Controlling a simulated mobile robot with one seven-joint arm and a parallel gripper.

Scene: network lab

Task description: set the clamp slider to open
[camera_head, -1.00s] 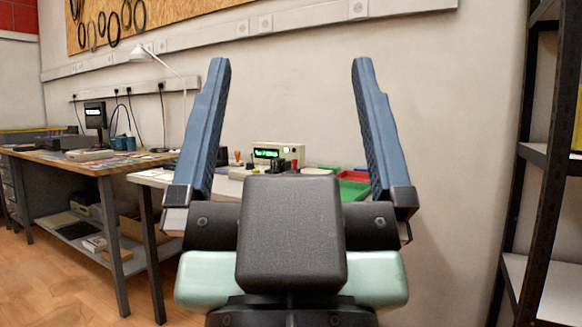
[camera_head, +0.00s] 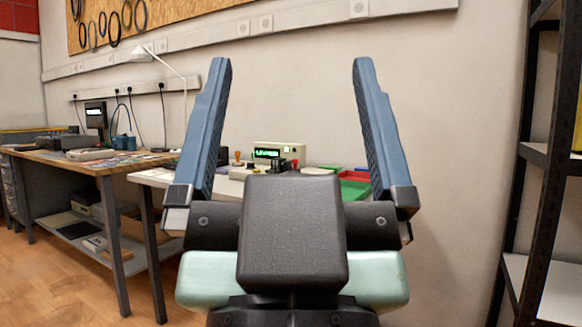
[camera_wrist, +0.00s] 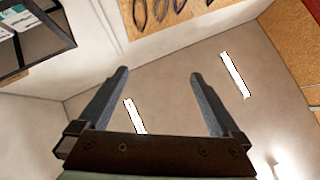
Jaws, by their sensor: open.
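My gripper (camera_head: 291,65) is open and empty, raised in the middle of the head view with its two blue fingers wide apart.
Red and green bins (camera_head: 354,186) sit at the table's right end. A wooden workbench (camera_head: 95,163) with a lamp (camera_head: 143,53) is at the left. A dark shelf rack (camera_head: 545,160) stands at the right. Bare floor (camera_head: 60,285) shows at lower left.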

